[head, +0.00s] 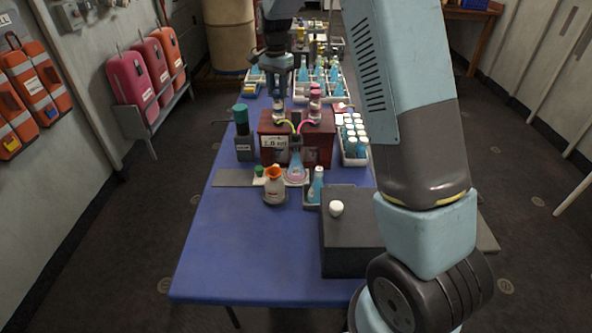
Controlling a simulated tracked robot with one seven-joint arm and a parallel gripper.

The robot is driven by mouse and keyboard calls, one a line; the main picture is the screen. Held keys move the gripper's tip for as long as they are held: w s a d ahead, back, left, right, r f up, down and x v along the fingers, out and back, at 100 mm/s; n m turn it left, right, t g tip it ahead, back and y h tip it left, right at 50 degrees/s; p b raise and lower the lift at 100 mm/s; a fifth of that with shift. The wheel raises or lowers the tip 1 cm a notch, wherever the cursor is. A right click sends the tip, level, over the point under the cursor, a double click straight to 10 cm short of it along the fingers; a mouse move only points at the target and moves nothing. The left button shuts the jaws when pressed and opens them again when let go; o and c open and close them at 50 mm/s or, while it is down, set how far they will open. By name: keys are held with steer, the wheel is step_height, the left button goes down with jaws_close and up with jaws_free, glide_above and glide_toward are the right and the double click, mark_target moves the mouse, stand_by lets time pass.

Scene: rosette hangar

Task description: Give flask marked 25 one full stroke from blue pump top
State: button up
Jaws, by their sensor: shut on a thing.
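A dark red dispenser box (318,152) with a white label stands mid-table with two pumps on it. The right pump has a pink-red top (315,94) and a pink tube. The left pump (279,110) has a yellow-green tube; its top is mostly hidden by my gripper. My gripper (278,93) points down and is shut on what appears to be that left pump's blue top. A conical flask (295,172) with pinkish contents stands in front of the box, under the tube ends. Its marking is too small to read.
An orange-topped bottle (275,190) and a blue flask in a holder (316,186) stand in front. A dark box with a white knob (345,235) is at front right. A rack of white-capped vials (354,140) is right of the dispenser. The blue table's (240,260) front left is clear.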

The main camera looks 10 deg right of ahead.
steer(key=shift+a+r, duration=0.1)
steer(key=shift+r, duration=0.95)
stand_by(0.4)
steer(key=shift+f, duration=1)
stand_by(0.5)
steer(key=o, duration=0.8)
steer(key=shift+r, duration=3.5)
